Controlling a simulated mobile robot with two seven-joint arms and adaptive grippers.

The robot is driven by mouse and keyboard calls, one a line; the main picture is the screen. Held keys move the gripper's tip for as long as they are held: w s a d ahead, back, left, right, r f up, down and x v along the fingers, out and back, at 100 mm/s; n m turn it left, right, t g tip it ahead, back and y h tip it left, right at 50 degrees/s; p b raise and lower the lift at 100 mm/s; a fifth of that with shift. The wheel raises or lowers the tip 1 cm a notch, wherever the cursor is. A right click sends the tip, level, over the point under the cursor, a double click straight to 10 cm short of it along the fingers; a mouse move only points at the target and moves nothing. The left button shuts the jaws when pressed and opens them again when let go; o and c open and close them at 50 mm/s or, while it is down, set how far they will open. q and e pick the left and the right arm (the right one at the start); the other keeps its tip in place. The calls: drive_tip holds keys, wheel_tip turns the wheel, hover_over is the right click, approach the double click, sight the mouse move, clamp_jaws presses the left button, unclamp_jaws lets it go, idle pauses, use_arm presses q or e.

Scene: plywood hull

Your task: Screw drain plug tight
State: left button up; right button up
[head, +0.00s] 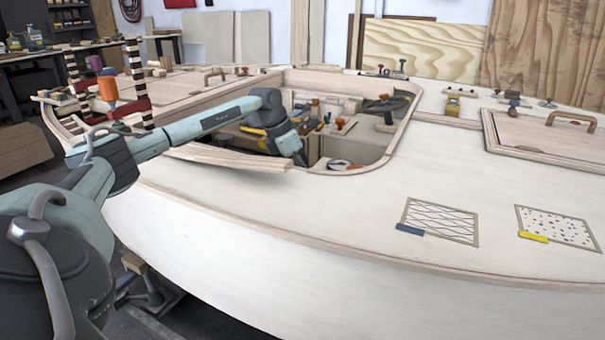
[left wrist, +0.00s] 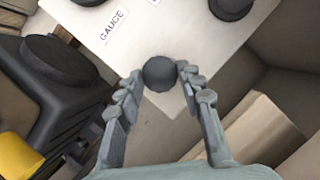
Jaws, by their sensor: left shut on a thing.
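My left arm reaches in from the left in the head view and bends down into the cockpit opening (head: 365,152). The wrist end of it sits inside the opening; its fingertips are hidden there behind the wooden edge. In the left wrist view my left gripper (left wrist: 158,82) has its two fingers on either side of a small dark round knob (left wrist: 160,73) and is shut on it. The knob is at the corner of a pale board (left wrist: 170,35). It may be the drain plug; I cannot tell how far it is screwed in. My right gripper is not in view.
The board carries a label reading about "GAUGE" (left wrist: 112,27) and a dark round fitting (left wrist: 232,6). A black object (left wrist: 50,85) and something yellow (left wrist: 18,155) lie at the left. The pale deck (head: 330,225) surrounds the opening, with a raised wooden rim.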

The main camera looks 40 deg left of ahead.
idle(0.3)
use_arm(q)
drive_tip(key=o, duration=1.2)
drive_tip(key=shift+c, duration=0.2)
drive_tip(key=v, duration=1.2)
drive_tip(key=shift+w, duration=0.1)
